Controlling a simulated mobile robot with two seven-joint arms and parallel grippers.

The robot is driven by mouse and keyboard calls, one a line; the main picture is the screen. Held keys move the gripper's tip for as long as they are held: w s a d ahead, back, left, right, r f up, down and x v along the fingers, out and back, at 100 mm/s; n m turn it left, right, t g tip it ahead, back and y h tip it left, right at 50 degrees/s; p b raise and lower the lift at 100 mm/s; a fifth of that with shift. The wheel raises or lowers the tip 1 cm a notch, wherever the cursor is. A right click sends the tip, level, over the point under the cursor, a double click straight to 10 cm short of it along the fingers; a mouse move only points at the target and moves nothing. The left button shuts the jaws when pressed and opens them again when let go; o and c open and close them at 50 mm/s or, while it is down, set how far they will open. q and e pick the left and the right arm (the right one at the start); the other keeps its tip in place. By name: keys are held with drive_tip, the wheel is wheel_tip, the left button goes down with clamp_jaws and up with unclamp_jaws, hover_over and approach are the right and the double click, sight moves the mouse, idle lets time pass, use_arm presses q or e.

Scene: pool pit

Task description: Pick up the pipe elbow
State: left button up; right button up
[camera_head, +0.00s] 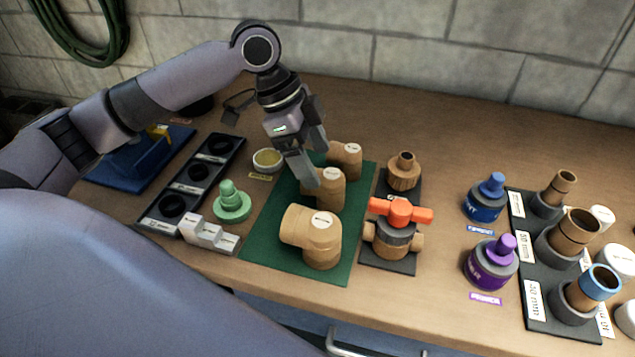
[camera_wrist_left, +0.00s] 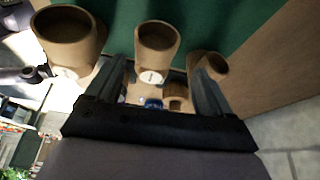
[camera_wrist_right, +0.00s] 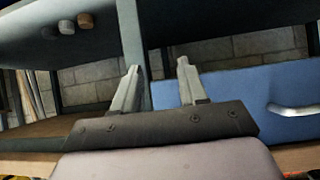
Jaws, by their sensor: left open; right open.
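Three tan pipe elbows stand on a green mat (camera_head: 264,242): a large one (camera_head: 322,250) in front, a medium one (camera_head: 328,190) in the middle and a small one (camera_head: 347,158) at the back. My left gripper (camera_head: 314,168) is open, pointing down at the middle elbow, and hides part of it. In the left wrist view the middle elbow (camera_wrist_left: 157,42) shows between the open fingers (camera_wrist_left: 157,65), with the large elbow (camera_wrist_left: 68,35) to the left and the small one (camera_wrist_left: 214,66) to the right. My right gripper (camera_wrist_right: 158,66) is open and empty, away from the elbows.
An orange-handled valve (camera_head: 393,240) and a brass-coloured fitting (camera_head: 403,172) stand right of the mat. Blue (camera_head: 485,198) and purple (camera_head: 491,265) cans stand further right.

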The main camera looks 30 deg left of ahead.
sight(323, 173)
use_arm(q)
drive_tip(key=shift+s+f, duration=0.1)
drive_tip(key=shift+f, duration=0.15)
drive_tip(key=x, duration=0.3)
drive_tip(key=d+x, duration=0.1)
drive_tip(key=x, duration=0.1)
drive_tip(key=shift+s, duration=0.2)
drive_tip(key=shift+w+d+f, duration=0.1)
drive_tip(key=shift+d+f, duration=0.15)
drive_tip(key=shift+f, duration=0.4)
drive_tip(key=c, duration=1.1)
